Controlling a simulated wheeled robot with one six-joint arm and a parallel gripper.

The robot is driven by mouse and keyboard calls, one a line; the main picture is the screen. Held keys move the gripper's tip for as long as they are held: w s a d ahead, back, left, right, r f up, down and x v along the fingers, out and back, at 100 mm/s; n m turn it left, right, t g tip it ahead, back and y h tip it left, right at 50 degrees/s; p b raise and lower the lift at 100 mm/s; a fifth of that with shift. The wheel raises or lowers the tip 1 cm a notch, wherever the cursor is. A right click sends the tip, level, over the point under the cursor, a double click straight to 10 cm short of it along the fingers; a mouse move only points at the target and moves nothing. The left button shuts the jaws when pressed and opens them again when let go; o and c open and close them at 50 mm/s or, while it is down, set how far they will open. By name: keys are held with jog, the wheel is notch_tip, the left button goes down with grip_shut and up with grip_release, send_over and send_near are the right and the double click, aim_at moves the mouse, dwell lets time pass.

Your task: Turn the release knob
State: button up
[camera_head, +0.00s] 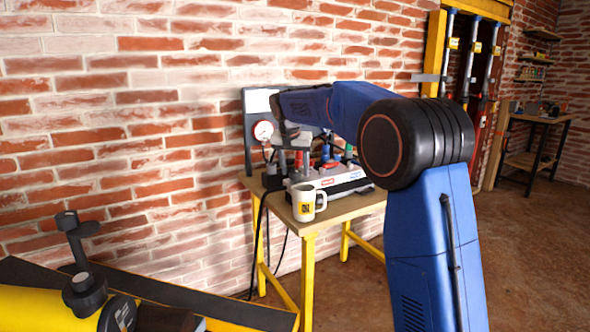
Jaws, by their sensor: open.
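A test unit with a pale base (335,183) stands on a wooden-topped bench against the brick wall. It carries red, blue and green fittings. My blue arm reaches across from the right. My gripper (291,138), at the arm's dark far end, is open above the left part of the unit. Its fingers are small and hard to make out, and I cannot tell whether they touch anything. My arm hides part of the unit's top and back.
A white mug (307,203) stands at the bench's (355,203) front edge, close to the unit. A round gauge (263,131) is on a panel behind. Black cables hang at the bench's left. A yellow frame and another table (537,119) stand at the right. The floor between is clear.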

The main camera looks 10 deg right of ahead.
jog(key=c, duration=1)
jog(key=shift+c, duration=0.2)
jog(key=shift+n, duration=0.3)
jog(key=n+y, duration=0.1)
jog(key=n, duration=0.2)
jog(key=shift+d, duration=0.2)
jog(key=n+y, duration=0.2)
jog(key=n, duration=0.3)
jog(key=shift+d, duration=0.15)
jog(key=n+y, duration=0.1)
jog(key=n, duration=0.1)
jog(key=n+y, duration=0.1)
jog(key=n, duration=0.2)
jog(key=shift+w+d+g, duration=0.1)
jog(key=shift+d+g, duration=0.05)
jog(key=shift+g, duration=0.15)
jog(key=shift+n+g+y, duration=0.5)
jog(key=shift+n+g, duration=0.1)
jog(key=shift+n, duration=1.5)
